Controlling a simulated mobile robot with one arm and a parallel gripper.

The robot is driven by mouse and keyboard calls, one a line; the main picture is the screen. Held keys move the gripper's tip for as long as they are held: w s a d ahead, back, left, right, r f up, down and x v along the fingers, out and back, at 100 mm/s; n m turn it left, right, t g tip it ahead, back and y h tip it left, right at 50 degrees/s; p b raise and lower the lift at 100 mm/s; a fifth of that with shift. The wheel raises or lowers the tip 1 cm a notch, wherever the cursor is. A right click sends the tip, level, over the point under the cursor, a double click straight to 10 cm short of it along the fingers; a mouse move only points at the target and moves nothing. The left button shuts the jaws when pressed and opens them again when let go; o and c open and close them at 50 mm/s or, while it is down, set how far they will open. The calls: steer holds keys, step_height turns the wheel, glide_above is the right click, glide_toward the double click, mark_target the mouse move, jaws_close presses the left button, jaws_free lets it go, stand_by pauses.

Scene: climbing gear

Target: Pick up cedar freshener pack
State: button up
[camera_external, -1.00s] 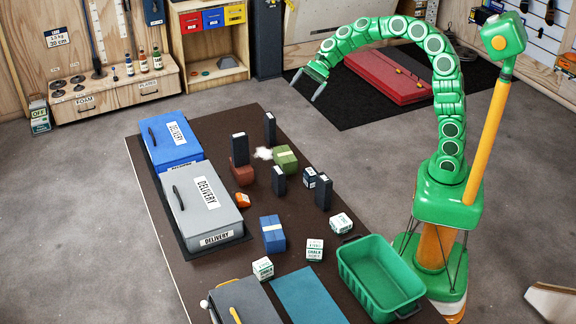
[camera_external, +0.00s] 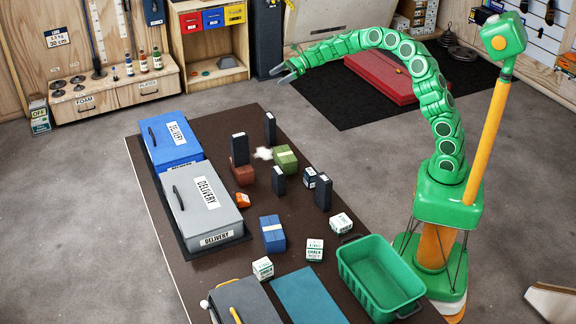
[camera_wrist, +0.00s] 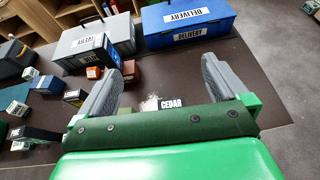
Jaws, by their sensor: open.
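The cedar freshener pack (camera_wrist: 171,104) shows in the wrist view as a dark pack with a white CEDAR label, its lower part hidden behind my gripper's body. It appears to be the upright black pack (camera_external: 270,129) near the table's far right edge in the external view, though its label is not readable there. My gripper (camera_external: 279,75) is open and empty, raised beyond the table's far end and apart from the pack. In the wrist view its two grey fingers (camera_wrist: 160,62) are spread, with the CEDAR label low between them.
Other upright black packs (camera_external: 240,149) stand close by, with a green pack (camera_external: 286,160) and white fluff (camera_external: 263,153). Blue (camera_external: 171,143) and grey (camera_external: 203,201) delivery boxes line the table's left side. A green crate (camera_external: 381,274) stands at the near right.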

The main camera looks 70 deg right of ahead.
glide_toward(267, 128)
steer(key=w+a, duration=0.1)
steer(key=w, duration=0.1)
steer(key=shift+s+f+x, duration=0.1)
steer(key=shift+f+x, duration=0.1)
steer(key=shift+x, duration=0.9)
steer(key=shift+s+f+x, duration=0.1)
steer(key=shift+f+x, duration=0.15)
steer(key=shift+x, duration=0.8)
steer(key=shift+s+f+x, duration=0.1)
steer(key=shift+f+x, duration=0.1)
steer(key=shift+x, duration=0.9)
steer(key=shift+w+a+f, duration=0.2)
steer(key=shift+w+a, duration=0.15)
steer(key=shift+w, duration=0.25)
steer(key=shift+c, duration=0.2)
steer(key=c, duration=1)
